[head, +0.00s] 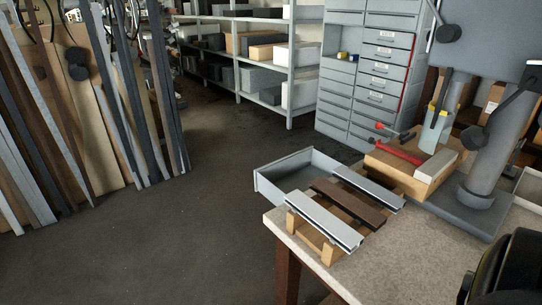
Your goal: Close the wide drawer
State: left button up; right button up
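The wide drawer (283,171) is a grey, shallow, open-topped box in the middle of the head view. It stands pulled out towards the left beyond the workbench's far left edge. Its inside looks empty where I can see it. Its right end is hidden behind the profiles and wood blocks on the bench, so I cannot tell how it joins its housing. Neither of my grippers shows in this view, and nothing is seen touching the drawer.
The workbench (292,237) carries metal profiles (325,222), a brown strip (348,203) and a drill press (487,165). Behind stands a grey cabinet (345,107) with several shut drawers. Long boards (105,150) lean at left. The floor (190,240) left of the bench is clear.

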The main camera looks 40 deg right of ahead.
aim_at(276, 180)
jog(key=i, duration=3.5)
jog(key=z, duration=3.15)
jog(key=k, duration=0.55)
jog(key=u, duration=0.45)
jog(key=i, duration=0.8)
jog(key=z, duration=1.25)
jog(key=i, duration=0.65)
jog(key=z, duration=0.75)
